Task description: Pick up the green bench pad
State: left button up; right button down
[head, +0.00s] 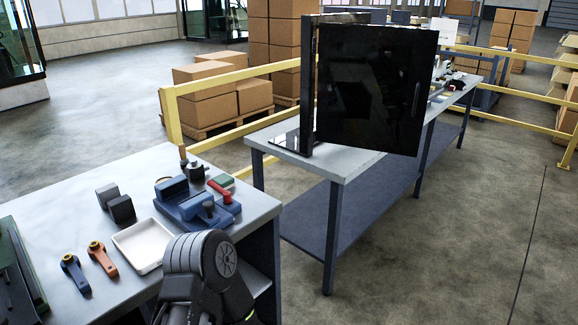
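A small flat green pad (223,181) lies near the far right edge of the left bench (60,199), behind a blue fixture. A red-handled item (219,190) lies in front of it and hides part of it. A dark arm part of mine rises at the bottom middle, in front of the bench's near right corner. Neither of my grippers shows, so I cannot tell where they are relative to the pad.
The blue fixture (188,212), a white tray (143,245), dark blocks (121,208) and two handles, blue (75,273) and orange (102,258), occupy the bench. A dark green-edged object (18,275) stands at left. A second table (330,166) holds a black cabinet (368,88).

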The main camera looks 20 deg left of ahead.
aim_at(225, 181)
jog(key=i+l+u, duration=0.15)
jog(key=i, duration=0.3)
jog(key=i+l+u, duration=0.2)
jog(key=i, duration=0.25)
jog(key=i+l+u, duration=0.15)
jog(key=i, duration=0.35)
jog(key=i+l+u, duration=0.5)
jog(key=i, duration=0.2)
